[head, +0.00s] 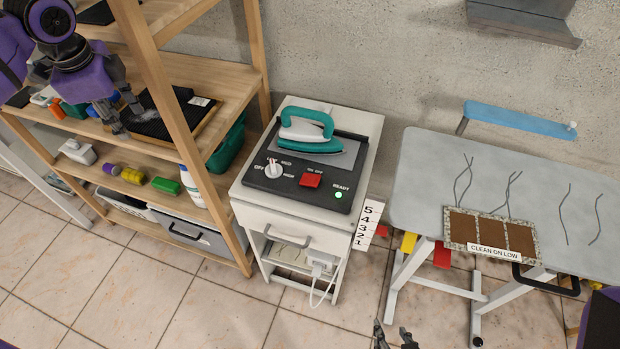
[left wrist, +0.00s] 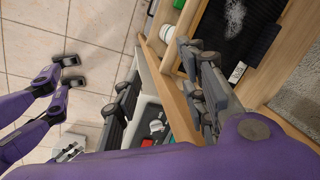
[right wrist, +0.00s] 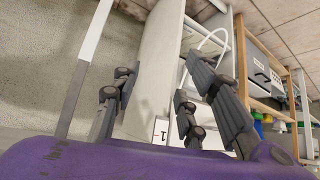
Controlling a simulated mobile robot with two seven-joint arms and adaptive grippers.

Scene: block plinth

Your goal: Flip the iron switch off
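A black control panel (head: 262,180) lies on top of a white cabinet. It has a red rocker switch (head: 311,180) under an "ON OFF" label. A white dial (head: 274,169) sits to its left, with "OFF" beside it. A green light is lit under "READY" (head: 338,195). A teal iron (head: 306,131) rests on the panel's back plate. My left gripper (head: 121,112) is open and empty by the wooden shelf, left of the panel. My right gripper (head: 395,338) is open and empty low at the bottom edge, right of the cabinet. Which way the rocker is tipped is too small to tell.
A wooden shelf post (head: 165,85) stands between my left gripper and the white cabinet (head: 245,209). A grey ironing board (head: 425,185) at the right carries a brown pad marked "CLEAN ON LOW" (head: 487,250). The space above the panel is clear.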

